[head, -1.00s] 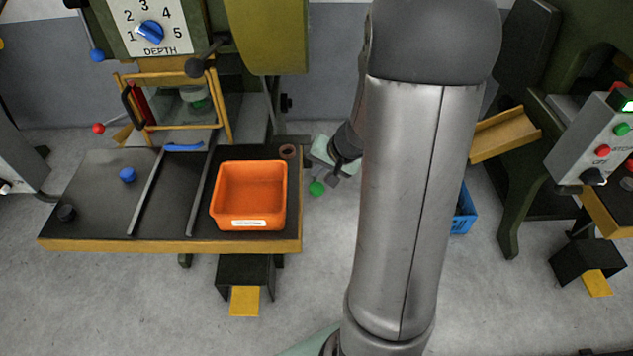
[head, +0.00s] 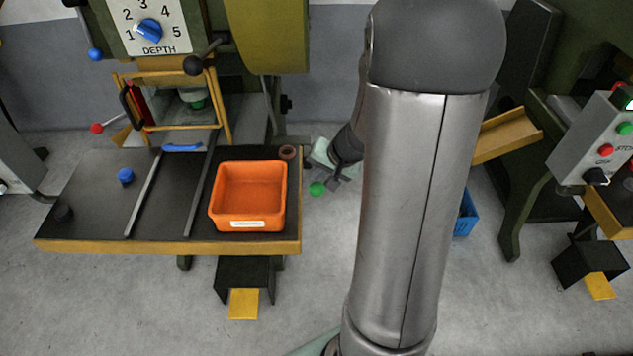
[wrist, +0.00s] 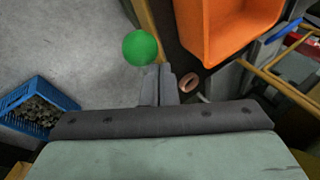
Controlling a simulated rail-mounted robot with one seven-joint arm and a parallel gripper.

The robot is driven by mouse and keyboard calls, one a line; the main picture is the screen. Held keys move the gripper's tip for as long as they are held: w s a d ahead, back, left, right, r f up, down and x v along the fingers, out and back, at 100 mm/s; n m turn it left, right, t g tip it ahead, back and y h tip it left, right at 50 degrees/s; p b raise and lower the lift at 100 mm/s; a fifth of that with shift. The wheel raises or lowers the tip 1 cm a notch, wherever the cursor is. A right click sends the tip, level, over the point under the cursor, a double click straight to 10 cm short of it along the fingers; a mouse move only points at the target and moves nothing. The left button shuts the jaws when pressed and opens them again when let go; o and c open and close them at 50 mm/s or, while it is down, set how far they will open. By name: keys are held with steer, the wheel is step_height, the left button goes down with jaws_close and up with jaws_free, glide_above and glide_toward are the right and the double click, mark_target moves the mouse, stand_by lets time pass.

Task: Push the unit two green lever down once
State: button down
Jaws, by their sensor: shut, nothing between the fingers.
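The green ball knob (head: 317,189) of the lever shows just right of the table's right edge in the head view, low beside my gripper. In the wrist view the green knob (wrist: 140,47) lies just beyond and slightly left of my fingertips. My gripper (wrist: 157,72) is shut and empty, with its two fingers together. In the head view my gripper (head: 333,182) is small and partly hidden by my arm. The lever's rod is hidden or too small to make out, and I cannot tell whether the fingers touch the knob.
An orange bin (head: 248,195) sits on the black-topped table (head: 95,205) left of my gripper. A copper coil (head: 288,152) lies at the table's back right corner. A blue crate (wrist: 38,104) stands on the floor. A yellow chute (head: 507,134) is right of my arm.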

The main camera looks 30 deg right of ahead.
mark_target(320, 188)
steer(key=shift+s+a+f+b, duration=0.15)
steer(key=shift+s+f+b, duration=0.1)
steer(key=shift+f+b, duration=0.6)
steer(key=shift+s+a+f+b, duration=0.1)
steer(key=shift+s+f+b, duration=0.15)
steer(key=shift+f+b, duration=0.55)
steer(key=shift+s+a+f+b, duration=0.2)
steer(key=shift+f+b, duration=0.35)
steer(key=shift+b, duration=0.5)
stand_by(1.9)
steer(key=shift+d+r, duration=0.1)
steer(key=shift+r, duration=0.05)
stand_by(0.4)
steer(key=shift+w+d+r+p, duration=0.15)
steer(key=shift+w+r+p, duration=0.15)
steer(key=shift+r+p, duration=0.5)
steer(key=shift+w+d+r+p, duration=0.15)
steer(key=shift+w+r+p, duration=0.15)
steer(key=shift+r+p, duration=0.5)
steer(key=shift+w+d+r+p, duration=0.15)
steer(key=shift+w+r+p, duration=0.15)
steer(key=shift+r+p, duration=0.5)
steer(key=shift+r, duration=0.25)
